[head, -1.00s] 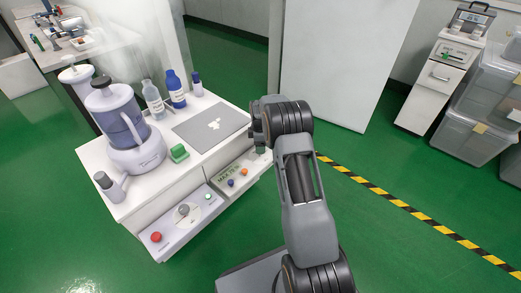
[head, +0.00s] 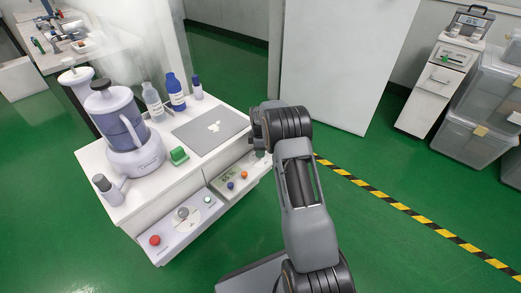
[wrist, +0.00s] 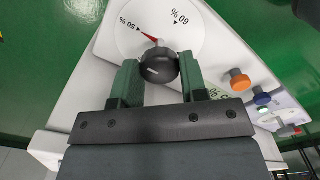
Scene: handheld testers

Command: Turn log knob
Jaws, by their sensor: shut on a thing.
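In the wrist view, a dark round knob (wrist: 159,66) with a pale line on its face sits between the two green fingers of my gripper (wrist: 159,80), which is shut on it. Behind it is a white dial (wrist: 160,22) marked 50 % and 60 %. A red pointer (wrist: 149,37) points toward the 50 % mark. In the head view, my arm hides most of this knob and the gripper.
Orange (wrist: 239,80) and blue (wrist: 261,99) buttons lie right of the gripper. A second tester with a grey knob (head: 182,213) and red button (head: 154,240) stands to the left.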

